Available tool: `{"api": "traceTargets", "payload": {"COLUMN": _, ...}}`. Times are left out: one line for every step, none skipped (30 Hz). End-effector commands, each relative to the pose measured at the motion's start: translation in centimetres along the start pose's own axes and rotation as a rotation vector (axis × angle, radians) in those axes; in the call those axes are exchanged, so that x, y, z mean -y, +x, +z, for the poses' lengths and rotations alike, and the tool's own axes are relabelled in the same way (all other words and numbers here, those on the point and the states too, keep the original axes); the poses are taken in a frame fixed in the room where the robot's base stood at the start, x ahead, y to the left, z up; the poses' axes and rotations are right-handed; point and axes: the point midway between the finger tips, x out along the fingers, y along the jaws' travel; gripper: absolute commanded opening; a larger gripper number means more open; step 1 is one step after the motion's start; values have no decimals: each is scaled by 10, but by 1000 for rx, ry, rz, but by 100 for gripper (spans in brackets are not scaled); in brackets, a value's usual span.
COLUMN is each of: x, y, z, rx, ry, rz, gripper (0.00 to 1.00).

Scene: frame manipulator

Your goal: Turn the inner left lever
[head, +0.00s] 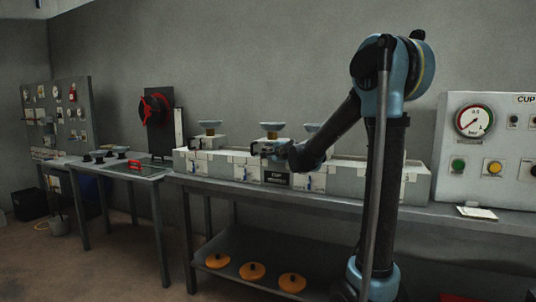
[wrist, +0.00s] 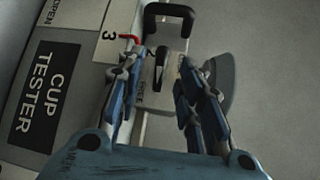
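In the wrist view a black lever (wrist: 160,66) stands on a pale metal plate (wrist: 148,98) marked "FREE". My gripper (wrist: 162,62) is open, with one blue finger on each side of this lever. I cannot tell whether either finger touches it. In the head view my gripper (head: 260,149) is at the middle of the grey cup tester (head: 345,178), above its black label (head: 277,178). The lever is too small to make out there. Which lever the task calls inner left is not clear from these views.
In the wrist view a black looped handle (wrist: 168,12) and a red hooked part (wrist: 130,37) are close to the fingers. Cups (head: 271,127) stand on the tester. A gauge panel (head: 490,150) is at right, and a lower table (head: 115,168) at left.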

Motion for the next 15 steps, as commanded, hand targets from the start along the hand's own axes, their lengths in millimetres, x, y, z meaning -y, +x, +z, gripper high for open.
{"api": "traceTargets", "payload": {"x": 0, "y": 6, "z": 0, "rx": 0, "ry": 0, "rz": 0, "gripper": 34}}
{"api": "traceTargets", "payload": {"x": 0, "y": 10, "z": 0, "rx": 0, "ry": 0, "rz": 0, "gripper": 34}}
{"api": "traceTargets", "payload": {"x": 0, "y": 14, "z": 0, "rx": 0, "ry": 0, "rz": 0, "gripper": 34}}
{"api": "traceTargets", "payload": {"x": 0, "y": 17, "z": 0, "rx": 0, "ry": 0, "rz": 0, "gripper": 34}}
{"api": "traceTargets", "payload": {"x": 0, "y": 19, "z": 0, "rx": 0, "ry": 0, "rz": 0, "gripper": 34}}
{"api": "traceTargets", "payload": {"x": 0, "y": 22, "z": 0, "rx": 0, "ry": 0, "rz": 0, "gripper": 34}}
{"api": "traceTargets", "payload": {"x": 0, "y": 24, "z": 0, "rx": 0, "ry": 0, "rz": 0, "gripper": 34}}
{"api": "traceTargets", "payload": {"x": 0, "y": 26, "z": 0, "rx": 0, "ry": 0, "rz": 0, "gripper": 34}}
{"api": "traceTargets", "payload": {"x": 0, "y": 28, "z": 0, "rx": 0, "ry": 0, "rz": 0, "gripper": 34}}
{"api": "traceTargets", "payload": {"x": 0, "y": 30, "z": 0, "rx": 0, "ry": 0, "rz": 0, "gripper": 34}}
{"api": "traceTargets", "payload": {"x": 0, "y": 31, "z": 0, "rx": 0, "ry": 0, "rz": 0, "gripper": 34}}
{"api": "traceTargets", "payload": {"x": 0, "y": 32, "z": 0, "rx": 0, "ry": 0, "rz": 0, "gripper": 34}}
{"api": "traceTargets", "payload": {"x": 0, "y": 32, "z": 0, "rx": 0, "ry": 0, "rz": 0, "gripper": 34}}
{"api": "traceTargets", "payload": {"x": 0, "y": 32, "z": 0, "rx": 0, "ry": 0, "rz": 0, "gripper": 34}}
{"api": "traceTargets", "payload": {"x": 0, "y": 32, "z": 0, "rx": 0, "ry": 0, "rz": 0, "gripper": 34}}
